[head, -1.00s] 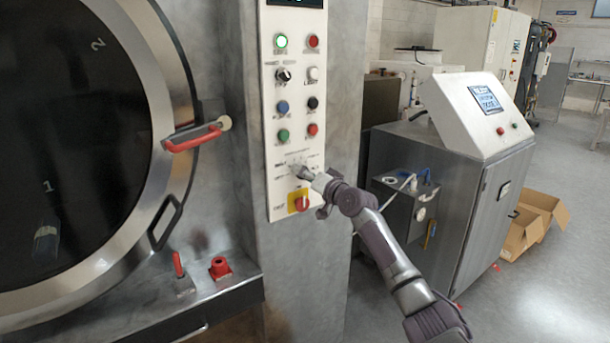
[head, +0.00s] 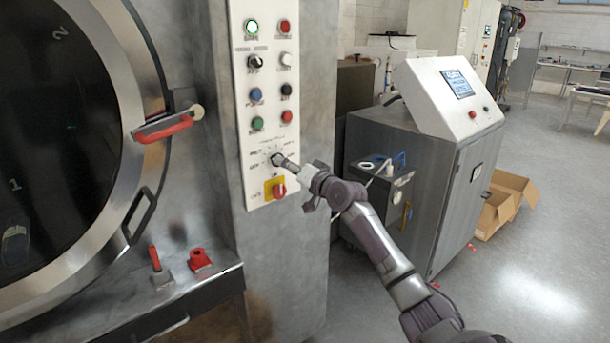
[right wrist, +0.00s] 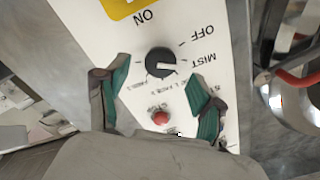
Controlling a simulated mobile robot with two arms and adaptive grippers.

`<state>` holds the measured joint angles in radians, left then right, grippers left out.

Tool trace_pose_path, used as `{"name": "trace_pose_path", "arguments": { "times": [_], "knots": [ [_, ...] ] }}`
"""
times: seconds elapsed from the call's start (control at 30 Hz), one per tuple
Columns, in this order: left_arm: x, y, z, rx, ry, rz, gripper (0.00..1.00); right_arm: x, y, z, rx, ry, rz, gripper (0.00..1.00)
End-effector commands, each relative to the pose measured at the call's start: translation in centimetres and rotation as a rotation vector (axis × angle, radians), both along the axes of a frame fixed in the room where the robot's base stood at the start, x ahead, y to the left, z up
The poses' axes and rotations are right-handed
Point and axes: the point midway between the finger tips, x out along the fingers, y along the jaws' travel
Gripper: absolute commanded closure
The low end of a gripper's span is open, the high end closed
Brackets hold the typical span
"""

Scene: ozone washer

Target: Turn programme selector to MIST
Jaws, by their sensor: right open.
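The programme selector (right wrist: 160,62) is a round black knob with a white pointer line on the white control panel (right wrist: 90,30). In the right wrist view its line points right, towards the side with the MIST label (right wrist: 202,60), below OFF. I cannot tell if it sits exactly on the MIST mark. In the head view the selector (head: 276,159) is low on the panel, partly covered by my right gripper (head: 287,162). My right gripper is open, its green-padded fingers on either side of the knob, with visible gaps. My left gripper is out of view.
A yellow-backed red switch (head: 277,189) sits just below the selector. Rows of coloured buttons are above it. The round door (head: 60,150) with a red handle (head: 163,130) is to the left. A grey cabinet with a screen (head: 440,170) stands to the right.

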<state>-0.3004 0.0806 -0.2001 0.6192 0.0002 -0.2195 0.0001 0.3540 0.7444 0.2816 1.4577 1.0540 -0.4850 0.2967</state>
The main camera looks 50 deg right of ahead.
Motion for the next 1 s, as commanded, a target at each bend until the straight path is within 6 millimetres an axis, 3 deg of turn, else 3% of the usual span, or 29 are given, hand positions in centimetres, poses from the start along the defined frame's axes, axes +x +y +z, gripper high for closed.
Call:
{"name": "trace_pose_path", "arguments": {
  "times": [0.2, 0.4, 0.6, 1.0],
  "knots": [
    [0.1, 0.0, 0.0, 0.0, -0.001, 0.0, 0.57, -4.3, 0.5, -0.2, -0.004, 0.004, 0.0, 0.32],
    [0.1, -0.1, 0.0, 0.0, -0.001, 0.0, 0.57, -6.9, 0.8, -0.1, -0.001, 0.002, 0.0, 0.32],
    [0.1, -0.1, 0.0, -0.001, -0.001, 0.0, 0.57, -7.9, 0.9, 0.0, -0.001, 0.002, 0.0, 0.32],
    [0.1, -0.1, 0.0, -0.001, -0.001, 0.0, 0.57, -8.0, 0.9, 0.0, -0.001, 0.0, 0.0, 0.32]
  ]
}}
